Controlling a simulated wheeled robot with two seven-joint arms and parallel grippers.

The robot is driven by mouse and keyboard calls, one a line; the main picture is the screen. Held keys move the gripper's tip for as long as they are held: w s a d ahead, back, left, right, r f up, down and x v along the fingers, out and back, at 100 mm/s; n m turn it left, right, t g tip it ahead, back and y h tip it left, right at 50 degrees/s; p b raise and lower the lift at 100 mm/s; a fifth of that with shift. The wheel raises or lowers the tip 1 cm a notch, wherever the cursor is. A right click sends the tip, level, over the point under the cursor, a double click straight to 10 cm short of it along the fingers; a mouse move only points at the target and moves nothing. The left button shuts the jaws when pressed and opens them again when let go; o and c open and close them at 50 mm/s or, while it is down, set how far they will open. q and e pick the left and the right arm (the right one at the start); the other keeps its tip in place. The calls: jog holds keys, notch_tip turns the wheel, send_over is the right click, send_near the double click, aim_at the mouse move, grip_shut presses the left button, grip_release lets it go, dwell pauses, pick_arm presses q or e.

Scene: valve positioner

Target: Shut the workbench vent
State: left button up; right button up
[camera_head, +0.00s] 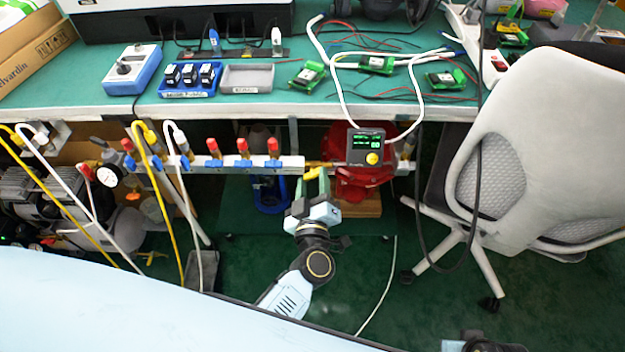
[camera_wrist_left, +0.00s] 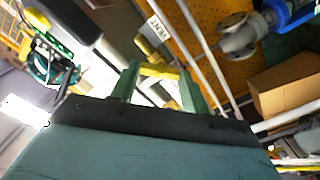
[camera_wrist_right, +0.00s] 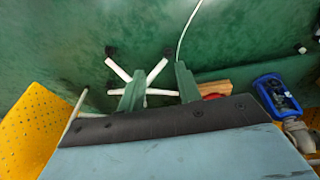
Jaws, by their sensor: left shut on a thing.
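The vent's yellow handle (camera_head: 318,171) sits at the right end of the white pipe manifold under the bench front, just left of a dark box with a green display (camera_head: 366,142). My left gripper (camera_head: 313,183) reaches up to it from below and is shut on it. In the left wrist view the yellow handle (camera_wrist_left: 158,72) lies across between the two green fingers, beside a white pipe labelled VENT (camera_wrist_left: 160,28). The handle's pivot is partly hidden. My right gripper (camera_wrist_right: 160,80) shows in the right wrist view with its fingers apart and nothing between them.
Red-and-blue valves (camera_head: 243,153) line the manifold to the left, with yellow and white hoses hanging down. The green bench top (camera_head: 440,115) carries trays and circuit boards. A grey office chair (camera_head: 500,160) stands close on the right. Green floor right of my left arm is mostly clear.

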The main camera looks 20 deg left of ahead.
pick_arm(q)
jog(key=shift+n+b, duration=0.35)
jog(key=shift+n, duration=4.65)
pick_arm(e)
jog(key=shift+s+a+r, duration=0.1)
jog(key=shift+a+r, duration=0.2)
jog(key=shift+r, duration=0.35)
pick_arm(q)
jog(key=o, duration=1)
pick_arm(e)
jog(key=shift+w, duration=0.25)
